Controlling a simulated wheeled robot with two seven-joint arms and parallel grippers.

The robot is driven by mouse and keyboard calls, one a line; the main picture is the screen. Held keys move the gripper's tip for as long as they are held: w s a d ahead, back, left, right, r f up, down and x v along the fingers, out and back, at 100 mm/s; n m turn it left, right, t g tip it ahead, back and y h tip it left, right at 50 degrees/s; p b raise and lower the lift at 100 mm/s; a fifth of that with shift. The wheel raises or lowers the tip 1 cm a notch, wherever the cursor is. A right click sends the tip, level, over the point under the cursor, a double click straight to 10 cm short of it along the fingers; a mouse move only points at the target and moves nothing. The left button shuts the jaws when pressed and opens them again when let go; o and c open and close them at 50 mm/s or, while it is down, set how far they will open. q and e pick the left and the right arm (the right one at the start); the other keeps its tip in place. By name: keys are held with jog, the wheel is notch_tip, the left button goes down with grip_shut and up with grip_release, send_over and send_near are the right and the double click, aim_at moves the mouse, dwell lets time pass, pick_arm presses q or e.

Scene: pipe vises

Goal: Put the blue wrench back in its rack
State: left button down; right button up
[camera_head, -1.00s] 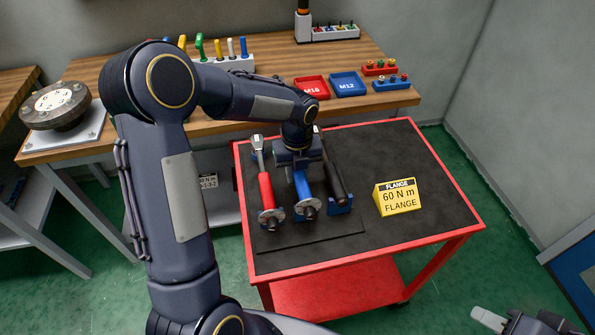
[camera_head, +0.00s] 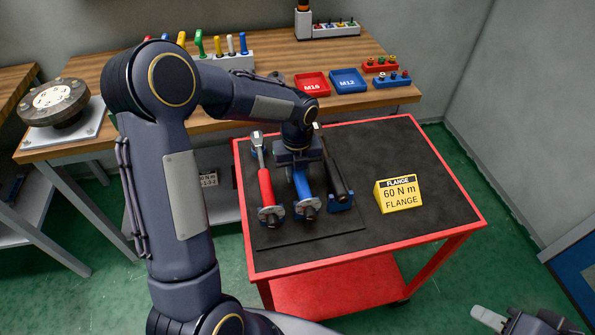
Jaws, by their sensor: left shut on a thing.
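The blue wrench (camera_head: 304,187) lies in the middle of the rack on the black top of the red cart, its handle end toward the front. My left gripper (camera_head: 298,166) is above it, pointing down, and is shut on it. The gripper hides the wrench's far part, and its fingertips are hard to make out. A red wrench (camera_head: 266,185) lies to the left and a black wrench (camera_head: 335,175) to the right, each in blue rack supports (camera_head: 342,204). I cannot tell whether the blue wrench is fully seated. My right gripper (camera_head: 490,318) shows only partly at the lower right corner.
A yellow sign (camera_head: 399,194) reading 60 N m FLANGE stands right of the rack on the cart top (camera_head: 440,215). The wooden bench (camera_head: 270,98) behind holds a red tray (camera_head: 312,84), a blue tray (camera_head: 348,82) and socket holders.

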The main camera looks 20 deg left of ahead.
pick_arm(q)
jog(key=shift+f, duration=0.1)
dwell(0.7)
jog(key=c, duration=1.1)
grip_release()
jog(key=shift+o, duration=0.2)
notch_tip(320, 180, up, 8)
jog(key=shift+f, duration=0.1)
